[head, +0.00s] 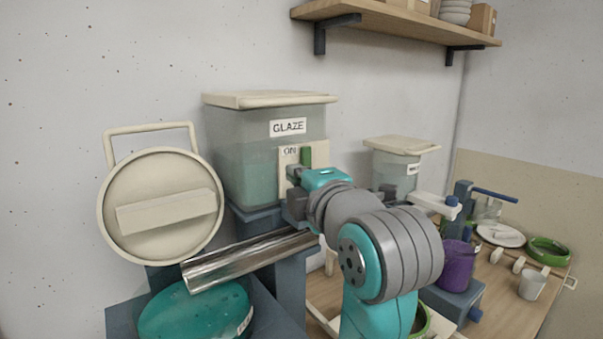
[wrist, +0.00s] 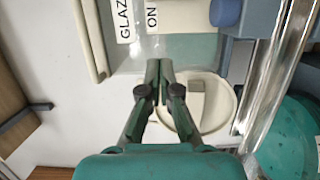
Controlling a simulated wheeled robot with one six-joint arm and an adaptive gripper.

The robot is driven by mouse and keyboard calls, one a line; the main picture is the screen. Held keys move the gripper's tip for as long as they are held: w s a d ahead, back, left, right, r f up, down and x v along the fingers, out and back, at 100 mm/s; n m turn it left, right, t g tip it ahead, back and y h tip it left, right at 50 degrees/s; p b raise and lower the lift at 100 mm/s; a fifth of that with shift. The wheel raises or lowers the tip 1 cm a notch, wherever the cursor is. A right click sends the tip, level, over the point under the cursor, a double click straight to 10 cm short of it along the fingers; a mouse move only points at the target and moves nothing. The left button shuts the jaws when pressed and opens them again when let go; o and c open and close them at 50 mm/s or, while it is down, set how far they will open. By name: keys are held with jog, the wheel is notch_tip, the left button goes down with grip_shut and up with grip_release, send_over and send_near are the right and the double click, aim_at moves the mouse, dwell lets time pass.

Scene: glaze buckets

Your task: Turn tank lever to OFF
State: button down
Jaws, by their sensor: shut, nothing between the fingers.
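The glaze tank (head: 235,155) is a translucent box with a cream lid and teal content, standing against the wall. On its front is a cream plate (head: 284,161) marked ON, with an upright dark green piece beside the word that looks like the lever (head: 306,157). No OFF mark can be read. My gripper (head: 293,174) is just in front of the plate, low beside the green piece; contact cannot be told. In the wrist view my gripper (wrist: 160,70) has its fingertips together and empty, near the ON label (wrist: 152,18). The lever cannot be made out there.
A round cream lid (head: 150,185) with a bar leans at left, above a teal bucket surface (head: 190,312). A metal trough (head: 245,260) runs below the tank. A smaller tank (head: 393,172) and a purple cup (head: 455,263) stand right. A shelf (head: 390,20) is overhead.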

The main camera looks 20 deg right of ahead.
aim_at(295, 155)
jog(key=w, duration=0.8)
jog(key=shift+a, duration=0.3)
jog(key=d, duration=0.2)
jog(key=shift+w+d, duration=0.25)
jog(key=shift+d, duration=0.1)
jog(key=shift+w+d, duration=0.2)
jog(key=shift+d, duration=0.35)
